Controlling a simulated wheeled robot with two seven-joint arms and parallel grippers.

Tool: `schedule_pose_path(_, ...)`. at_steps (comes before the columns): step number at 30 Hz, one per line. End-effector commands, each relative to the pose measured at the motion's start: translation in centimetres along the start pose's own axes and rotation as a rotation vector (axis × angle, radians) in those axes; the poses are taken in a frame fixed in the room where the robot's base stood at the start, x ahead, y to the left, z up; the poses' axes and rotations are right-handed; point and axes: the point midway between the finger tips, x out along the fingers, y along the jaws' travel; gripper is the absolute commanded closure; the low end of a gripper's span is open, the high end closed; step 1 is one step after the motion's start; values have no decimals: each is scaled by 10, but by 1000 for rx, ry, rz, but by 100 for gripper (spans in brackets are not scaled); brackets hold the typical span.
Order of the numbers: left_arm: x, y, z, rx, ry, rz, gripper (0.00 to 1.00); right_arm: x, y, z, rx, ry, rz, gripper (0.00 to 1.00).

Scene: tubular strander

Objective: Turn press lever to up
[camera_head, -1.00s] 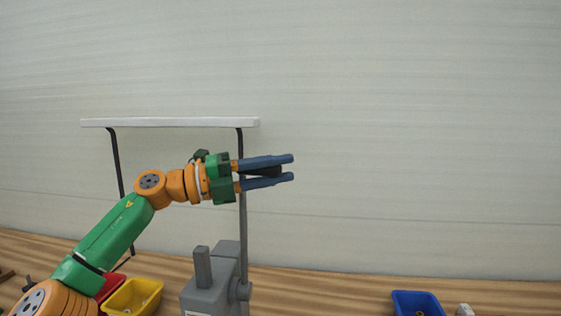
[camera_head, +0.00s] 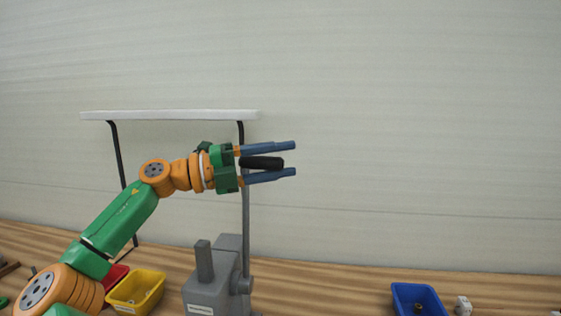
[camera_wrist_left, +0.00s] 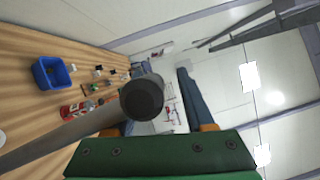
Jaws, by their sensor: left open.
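The grey press (camera_head: 212,290) stands on the wooden table at the bottom of the head view. Its thin grey lever (camera_head: 247,225) points nearly straight up from the pivot on the press's right side. The black grip (camera_head: 264,163) at the lever's top lies between the blue fingers of my left gripper (camera_head: 294,158). The fingers are open, with a visible gap above the grip and a smaller one below. In the left wrist view the grip's round black end (camera_wrist_left: 142,97) faces the camera, and the lever slants to the lower left. My right gripper is not in view.
A yellow bin (camera_head: 137,291) and a red bin (camera_head: 116,276) stand left of the press. A blue bin (camera_head: 417,299) stands at the right, beside a small whitish part (camera_head: 463,306). A white-topped frame (camera_head: 170,115) rises behind my arm. The table between press and blue bin is clear.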

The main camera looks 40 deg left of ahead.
Motion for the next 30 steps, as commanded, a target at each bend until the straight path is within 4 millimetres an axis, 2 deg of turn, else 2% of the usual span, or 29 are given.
schedule_pose_path(14,0,6,1,-3,-2,10,38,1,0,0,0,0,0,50)
schedule_pose_path(16,-2,8,0,-2,-2,10,38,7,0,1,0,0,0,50)
schedule_pose_path(21,-32,13,-6,8,-7,5,38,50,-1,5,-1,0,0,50)
schedule_pose_path(24,-53,6,-10,10,-6,3,38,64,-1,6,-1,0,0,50)
schedule_pose_path(27,-67,-1,-12,11,-4,3,38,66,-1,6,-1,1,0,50)
schedule_pose_path(30,-73,-5,-13,10,-1,4,38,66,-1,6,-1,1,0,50)
